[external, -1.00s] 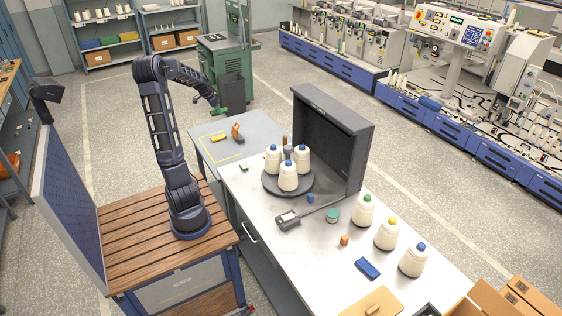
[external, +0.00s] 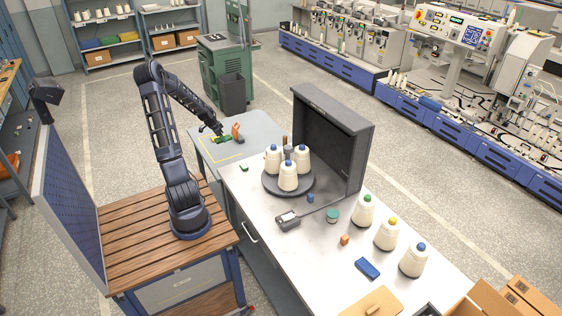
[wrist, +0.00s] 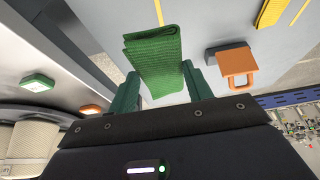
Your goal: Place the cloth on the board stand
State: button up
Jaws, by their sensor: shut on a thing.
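The cloth (wrist: 155,62) is a folded green ribbed piece in the wrist view. My gripper (wrist: 162,86) is shut on it, with a green finger on each side. In the external view my gripper (external: 220,132) is low over the grey-blue stand top (external: 256,123), which I take for the board stand. The cloth shows there as a small green patch (external: 223,139). I cannot tell whether it touches the surface. A yellow outline marks part of the top.
An orange item (external: 237,132) with a dark base stands right of the cloth. The white table (external: 260,220) adjoins, with a turntable (external: 273,185) of cones and a dark hood (external: 335,130). A green block (external: 244,168) lies near its corner.

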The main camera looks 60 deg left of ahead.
aim_at(227, 160)
notch_tip(227, 160, down, 16)
jog(key=shift+r, duration=0.1)
dwell(0.5)
jog(key=o, duration=1)
jog(key=shift+c, duration=0.2)
jog(key=v, duration=1.2)
